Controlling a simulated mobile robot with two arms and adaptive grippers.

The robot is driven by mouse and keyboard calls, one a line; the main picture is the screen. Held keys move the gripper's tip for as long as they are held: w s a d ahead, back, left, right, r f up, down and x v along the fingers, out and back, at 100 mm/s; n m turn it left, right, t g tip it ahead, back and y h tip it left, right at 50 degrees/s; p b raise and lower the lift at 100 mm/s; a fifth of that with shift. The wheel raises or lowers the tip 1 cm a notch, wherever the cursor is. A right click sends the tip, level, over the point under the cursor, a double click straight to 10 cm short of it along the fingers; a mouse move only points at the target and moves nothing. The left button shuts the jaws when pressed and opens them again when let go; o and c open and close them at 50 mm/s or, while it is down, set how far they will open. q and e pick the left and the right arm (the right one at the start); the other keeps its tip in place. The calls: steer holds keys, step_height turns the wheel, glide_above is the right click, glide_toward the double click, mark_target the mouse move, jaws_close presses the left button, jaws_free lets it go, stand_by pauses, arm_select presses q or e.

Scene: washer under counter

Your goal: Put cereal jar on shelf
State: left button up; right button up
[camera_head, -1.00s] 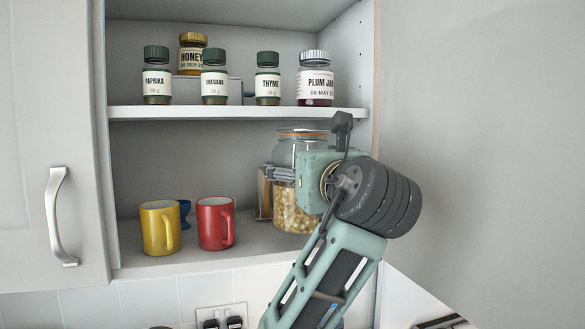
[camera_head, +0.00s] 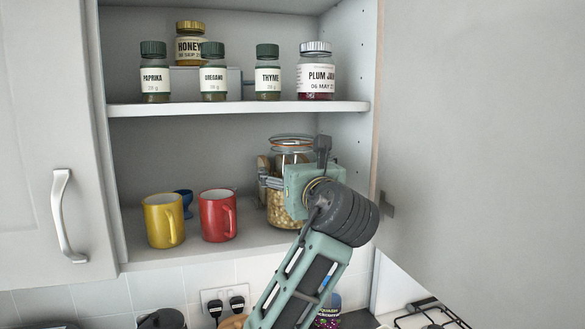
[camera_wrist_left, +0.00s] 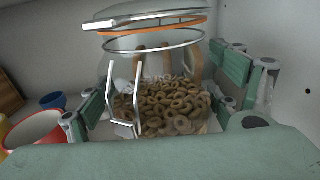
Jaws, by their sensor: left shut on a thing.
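The cereal jar (camera_head: 291,151) is clear glass with an orange seal and wire clasp, part filled with ring cereal. It is upright inside the open cupboard, above the lower shelf (camera_head: 190,246), right of the red mug. Whether its base touches the board is hard to tell. My left gripper (camera_head: 272,182) is shut on the jar's side and partly hides it. In the left wrist view the jar (camera_wrist_left: 155,75) sits between the two fingers (camera_wrist_left: 160,100). My right gripper is not in view.
A yellow mug (camera_head: 163,222), a red mug (camera_head: 217,217) and a blue cup (camera_head: 186,198) stand left of the jar. A tan item (camera_head: 263,167) is behind it. The upper shelf (camera_head: 240,108) holds several spice jars, honey and plum jam (camera_head: 315,75). Cupboard walls close the right side.

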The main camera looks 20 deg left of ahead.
arm_select(q)
steer(key=shift+r, duration=0.15)
steer(key=o, duration=1.7)
steer(key=shift+f, duration=0.25)
steer(key=o, duration=0.3)
steer(key=shift+s+r, duration=0.1)
steer(key=shift+s, duration=0.05)
steer(key=shift+d, duration=0.1)
steer(key=b+v, duration=0.4)
steer(key=v, duration=0.8)
steer(key=shift+b, duration=0.3)
